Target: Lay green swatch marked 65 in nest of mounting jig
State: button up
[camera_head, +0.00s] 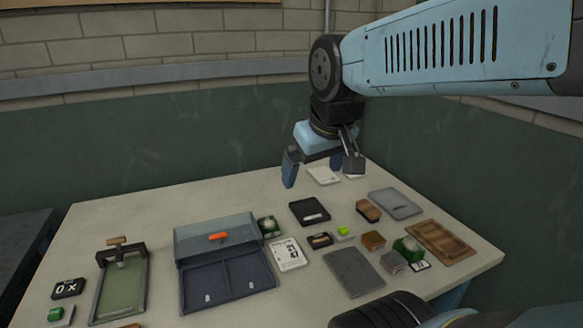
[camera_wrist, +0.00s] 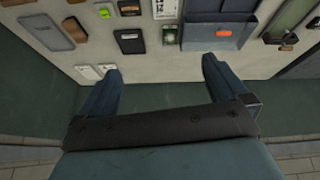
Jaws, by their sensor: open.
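My gripper (camera_head: 313,173) is open and empty, above the far side of the table; its fingers also show spread apart in the wrist view (camera_wrist: 161,68). No number 65 is legible. I cannot tell which is the jig: a black, shallow recessed holder (camera_head: 310,212) lies mid-table, and a green-bedded frame with a wooden-handled crossbar (camera_head: 120,286) stands at left.
An open dark case (camera_head: 228,285) with an orange latch is left of centre, with a card reading 47 (camera_head: 288,254) beside it. A grey slab (camera_head: 354,272), brown blocks (camera_head: 368,211) and a wooden tray (camera_head: 442,241) crowd the right. The far-left tabletop is clear.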

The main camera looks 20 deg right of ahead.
jog(key=s+m, duration=0.1)
jog(key=s, duration=0.1)
jog(key=m+g, duration=0.5)
jog(key=m, duration=1.3)
send_over(269, 223)
notch_tip(269, 223, down, 14)
jog(key=f, duration=0.1)
notch_tip(269, 223, down, 14)
jog(key=shift+r, duration=0.25)
jog(key=c, duration=1.1)
